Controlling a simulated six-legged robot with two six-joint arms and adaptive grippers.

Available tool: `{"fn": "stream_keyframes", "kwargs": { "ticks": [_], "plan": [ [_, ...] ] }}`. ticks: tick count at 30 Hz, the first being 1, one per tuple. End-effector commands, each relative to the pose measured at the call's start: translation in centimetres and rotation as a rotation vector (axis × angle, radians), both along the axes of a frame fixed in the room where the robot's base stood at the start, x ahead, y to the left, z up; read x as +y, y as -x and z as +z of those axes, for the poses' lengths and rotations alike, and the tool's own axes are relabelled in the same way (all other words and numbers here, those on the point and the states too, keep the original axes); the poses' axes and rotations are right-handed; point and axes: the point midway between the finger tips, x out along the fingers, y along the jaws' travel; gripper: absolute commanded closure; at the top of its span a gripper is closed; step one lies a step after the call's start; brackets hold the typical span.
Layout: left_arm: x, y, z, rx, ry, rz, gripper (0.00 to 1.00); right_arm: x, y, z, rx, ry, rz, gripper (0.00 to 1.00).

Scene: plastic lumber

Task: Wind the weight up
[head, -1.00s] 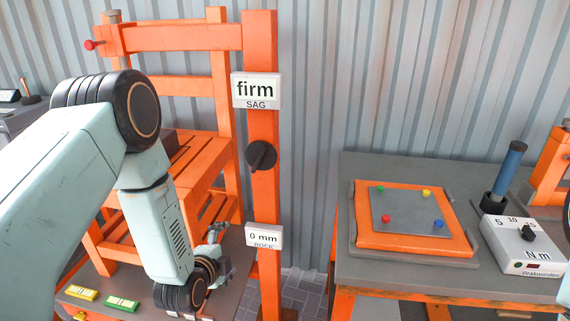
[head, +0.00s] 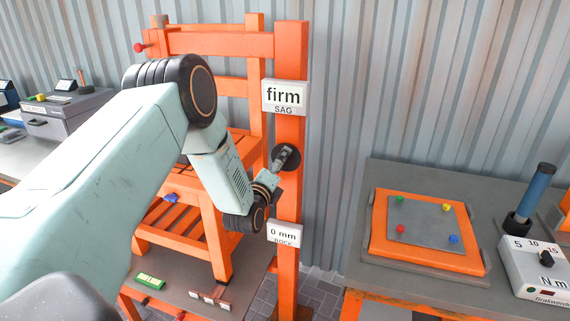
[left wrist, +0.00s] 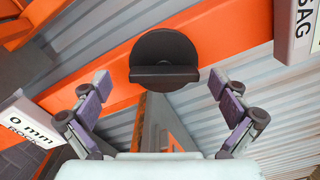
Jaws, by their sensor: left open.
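A round black knob (head: 291,165) with a raised bar across it sits on the orange upright post (head: 290,125), between the "firm SAG" sign (head: 284,97) and the "0 mm ROCK" sign (head: 285,234). In the left wrist view the knob (left wrist: 163,48) is straight ahead, its bar lying roughly level. My left gripper (left wrist: 160,80) is open, its two fingers to either side of the bar and apart from it. In the head view my left gripper (head: 283,172) overlaps part of the knob. I cannot make out a hanging weight. My right gripper is not in view.
An orange slatted chair (head: 190,225) stands behind my arm. On the right, a grey bench (head: 365,255) holds an orange-framed plate (head: 425,225) with coloured pegs and an Nm dial box (head: 535,262). A grey corrugated wall (head: 400,80) closes the back.

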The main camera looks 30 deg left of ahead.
Motion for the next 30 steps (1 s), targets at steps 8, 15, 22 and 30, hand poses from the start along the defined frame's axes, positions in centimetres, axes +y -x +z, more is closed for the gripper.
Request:
{"fn": "stream_keyframes", "kwargs": {
  "ticks": [8, 15, 22, 30],
  "plan": [
    [0.1, -2.5, 0.0, 0.000, 0.000, -0.005, 0.02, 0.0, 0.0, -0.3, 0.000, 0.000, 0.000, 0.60],
    [-0.1, -2.8, 0.0, 0.001, 0.001, -0.006, 0.02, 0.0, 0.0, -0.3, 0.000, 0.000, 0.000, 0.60],
    [-0.2, -2.8, 0.0, 0.001, 0.001, -0.007, 0.13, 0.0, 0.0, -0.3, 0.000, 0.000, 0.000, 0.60],
    [-0.1, -2.8, 0.1, 0.000, 0.001, -0.007, 0.36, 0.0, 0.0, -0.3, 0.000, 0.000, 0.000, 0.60]
  ]
}}
